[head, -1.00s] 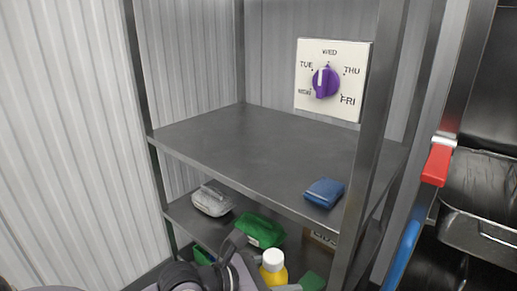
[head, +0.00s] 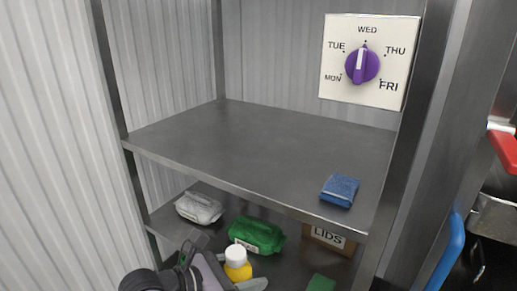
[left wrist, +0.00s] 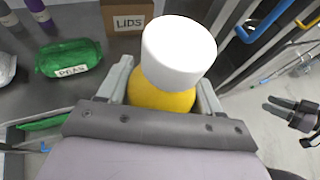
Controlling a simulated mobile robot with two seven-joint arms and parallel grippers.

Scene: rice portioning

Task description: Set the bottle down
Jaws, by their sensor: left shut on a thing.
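The bottle (head: 237,268) is yellow with a white cap, upright in front of the lower shelf in the head view. My left gripper (head: 238,282) is shut around its body. In the left wrist view the bottle (left wrist: 165,98) stands between the two grey fingers of my left gripper (left wrist: 163,95), its cap towards the camera. Its base is hidden, so I cannot tell whether it touches anything. My right gripper (left wrist: 290,108) shows at the right edge of the left wrist view, dark, with its fingers apart and nothing between them.
The upper shelf (head: 250,145) holds only a blue packet (head: 340,190). The lower shelf (left wrist: 85,75) holds a green bag (head: 257,234), a white pack (head: 199,207) and a LIDS box (head: 329,238). A metal post stands right. A dial (head: 362,64) points to WED.

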